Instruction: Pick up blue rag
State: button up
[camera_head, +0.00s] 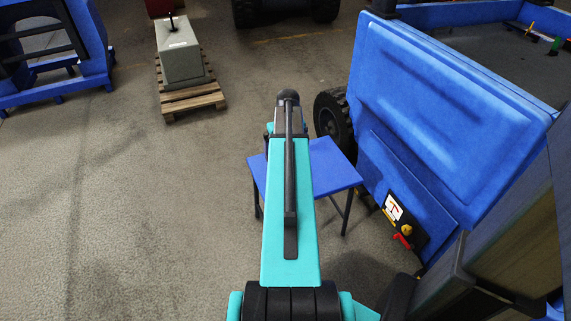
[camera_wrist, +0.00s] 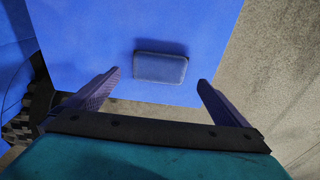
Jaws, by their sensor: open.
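The blue rag (camera_wrist: 160,68) shows in the wrist view as a small, dark blue rounded rectangle lying flat on a blue table (camera_wrist: 85,30). My gripper (camera_wrist: 159,80) is open, with its two fingers spread to the left and right of the rag in the picture. Nothing is between the fingertips in contact with them, and how high they are above the table is hard to tell. In the head view the blue table (camera_head: 333,170) is partly behind my arm, and the rag and my gripper's fingers are hidden there.
A large blue vehicle or machine (camera_head: 440,110) with a black wheel (camera_head: 334,118) stands close to the right of the table. A grey block (camera_head: 181,55) sits on a wooden pallet (camera_head: 193,98) at the back left. The concrete floor at left is clear.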

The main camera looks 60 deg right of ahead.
jog(key=shift+w+f, duration=0.1)
jog(key=shift+f, duration=0.75)
jog(key=shift+w+d+f+b, duration=0.15)
jog(key=shift+f+b, duration=0.15)
jog(key=shift+f, duration=1)
jog(key=shift+w+d+f+b, duration=0.15)
jog(key=shift+f+b, duration=0.1)
jog(key=shift+f, duration=1.05)
jog(key=c, duration=0.9)
jog(key=shift+r, duration=0.1)
jog(key=shift+c, duration=0.2)
